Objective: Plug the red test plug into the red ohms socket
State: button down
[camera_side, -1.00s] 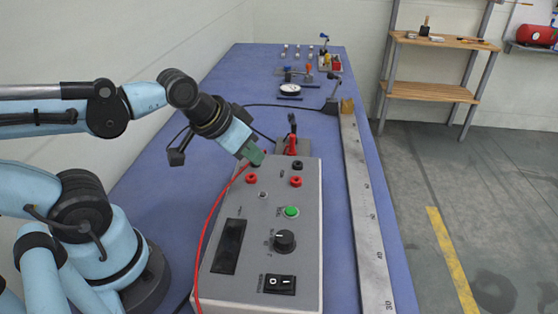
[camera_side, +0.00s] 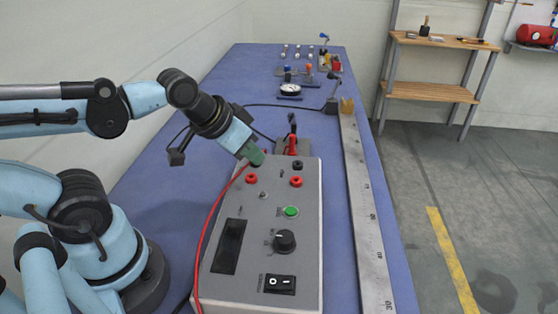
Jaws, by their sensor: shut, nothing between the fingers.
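My gripper (camera_side: 256,157), with green fingertips, is shut and empty, tilted down over the far left corner of the grey meter box (camera_side: 258,222). Two red sockets show on the box's top: a left one (camera_side: 251,179) just below my fingertips and a right one (camera_side: 296,181). I cannot read which is marked ohms. A red plug (camera_side: 292,144) stands upright in a holder behind the box, right of my gripper and apart from it. A red lead (camera_side: 207,222) runs from the front left up to my fingertips, where its course is hidden.
A black socket (camera_side: 298,165) lies behind the right red one. A black plug (camera_side: 292,122) stands behind the red plug. The box also carries a green button (camera_side: 291,211), a knob (camera_side: 284,240) and a rocker switch (camera_side: 279,284). A long metal ruler (camera_side: 365,215) lies to the right.

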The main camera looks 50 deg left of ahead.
jog(key=c, duration=1)
grip_release()
jog(key=w+a+r+n+g, duration=0.1)
jog(key=w+a+r+g, duration=0.1)
jog(key=w+r, duration=0.25)
jog(key=n+g, duration=0.3)
jog(key=g, duration=0.2)
send_over(292, 135)
notch_tip(292, 135, down, 3)
jog(key=shift+d+f, duration=0.1)
jog(key=shift+f, duration=0.1)
notch_tip(292, 135, down, 12)
jog(key=shift+r, duration=0.15)
